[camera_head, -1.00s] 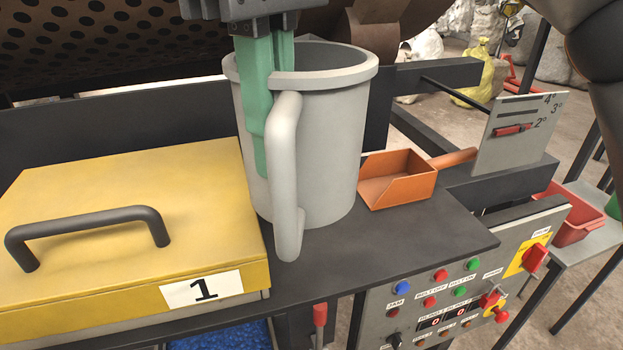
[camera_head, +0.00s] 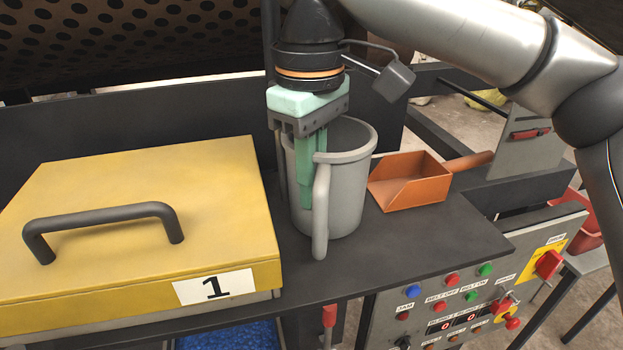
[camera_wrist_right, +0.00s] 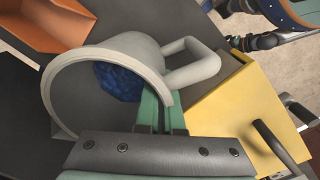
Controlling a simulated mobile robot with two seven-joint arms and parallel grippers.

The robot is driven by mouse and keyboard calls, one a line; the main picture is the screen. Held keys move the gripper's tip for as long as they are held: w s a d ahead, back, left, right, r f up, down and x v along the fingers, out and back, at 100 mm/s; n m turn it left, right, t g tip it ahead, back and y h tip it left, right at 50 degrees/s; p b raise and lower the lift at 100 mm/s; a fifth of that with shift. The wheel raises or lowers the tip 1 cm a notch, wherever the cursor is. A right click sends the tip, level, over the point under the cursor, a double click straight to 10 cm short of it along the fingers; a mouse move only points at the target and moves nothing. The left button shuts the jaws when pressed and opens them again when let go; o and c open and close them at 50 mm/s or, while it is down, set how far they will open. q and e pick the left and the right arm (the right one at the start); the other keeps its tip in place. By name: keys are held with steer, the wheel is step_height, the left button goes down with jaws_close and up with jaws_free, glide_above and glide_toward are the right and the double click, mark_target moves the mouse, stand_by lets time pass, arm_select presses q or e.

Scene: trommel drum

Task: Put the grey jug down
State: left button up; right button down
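The grey jug (camera_head: 347,190) stands upright at the dark shelf (camera_head: 430,235), between the yellow box and the orange scoop. Its base looks to be on the shelf, though a small gap cannot be ruled out. Its handle (camera_head: 321,210) faces the front. My right gripper (camera_head: 308,185) comes from above and is shut on the jug's wall at the rim, near the handle. In the right wrist view, the green fingers (camera_wrist_right: 160,112) clamp the jug's wall (camera_wrist_right: 130,45), and blue material (camera_wrist_right: 118,80) lies inside it. My left gripper is not in view.
A yellow box (camera_head: 130,220) with a black handle and label 1 is close on the left. An orange scoop (camera_head: 408,181) lies close on the right. A button panel (camera_head: 470,290) hangs at the front right. Bare shelf lies in front of the scoop.

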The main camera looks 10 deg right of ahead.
steer(key=shift+f, duration=0.1)
steer(key=c, duration=1.5)
jaws_free()
steer(key=o, duration=0.4)
steer(key=shift+o, duration=0.2)
step_height(320, 180, up, 12)
steer(key=shift+s+a, duration=0.15)
